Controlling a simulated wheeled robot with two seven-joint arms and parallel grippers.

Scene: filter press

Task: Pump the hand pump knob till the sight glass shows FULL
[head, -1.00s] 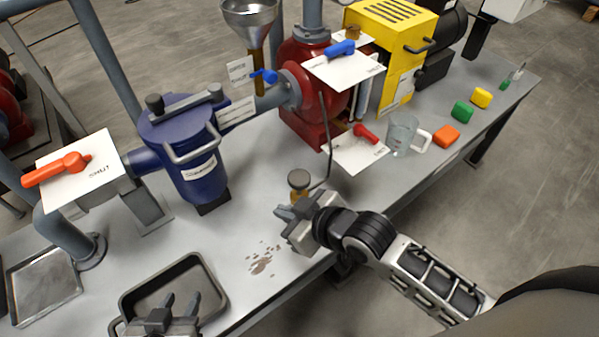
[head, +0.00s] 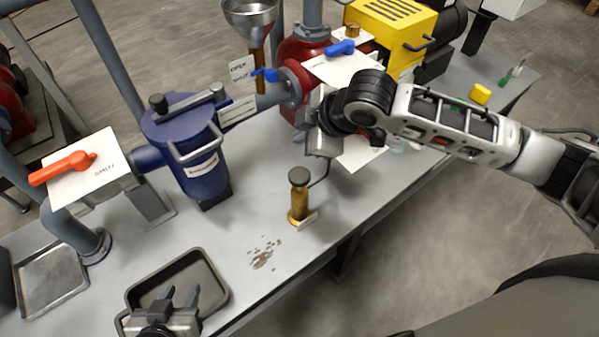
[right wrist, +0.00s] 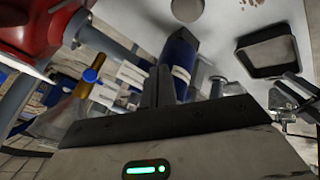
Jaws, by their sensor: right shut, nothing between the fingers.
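The hand pump (head: 298,208) is an upright brass cylinder with a dark round knob (head: 299,175) on top, standing near the bench's front edge. A round grey-brown knob top (right wrist: 187,8) is cut off by the upper edge of the right wrist view. My right gripper (head: 309,118) is above and behind the pump, beside the red pump housing, apart from the knob. Its fingers are together and empty in the right wrist view (right wrist: 167,85). My left gripper (head: 180,297) is open and empty over the black tray. I cannot make out the sight glass; my right arm covers that area.
The black tray (head: 218,277) and a brown spill (head: 263,256) lie left of the pump. The blue strainer (head: 190,160) stands behind it, with an orange-handled valve (head: 63,168) at left. The red housing (head: 296,52) and yellow unit (head: 400,35) are behind my right arm.

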